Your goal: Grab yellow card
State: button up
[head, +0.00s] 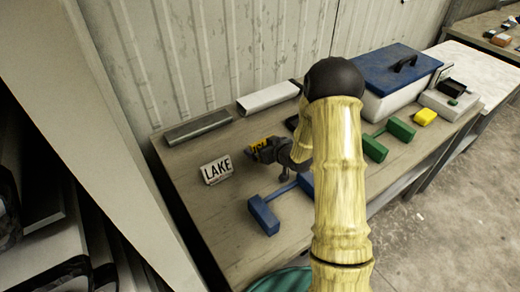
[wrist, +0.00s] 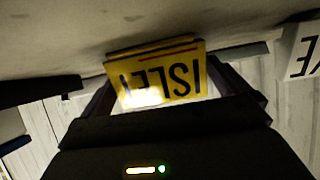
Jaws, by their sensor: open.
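The yellow card (head: 258,144) with black lettering stands on the table beside the white LAKE card in the head view, partly hidden by my gripper (head: 268,153). In the wrist view the yellow card (wrist: 160,78) appears upside down, with letters like "ISLE" and a bright glare spot. My gripper (wrist: 163,84) is open in that view, with one finger on each side of the card. I cannot tell whether either finger touches it.
The white LAKE card (head: 216,170) stands just left. A blue dumbbell-shaped block (head: 264,215) lies in front. Grey (head: 198,127) and white (head: 268,97) channel pieces lie near the wall. Green blocks (head: 401,128), a yellow block (head: 425,116) and a blue-lidded box (head: 396,72) are to the right.

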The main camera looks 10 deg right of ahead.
aim_at(264, 143)
jog(key=c, duration=0.7)
jog(key=shift+r, duration=0.1)
notch_tip(264, 143, up, 10)
jog(key=shift+w+f, duration=0.1)
dwell(0.6)
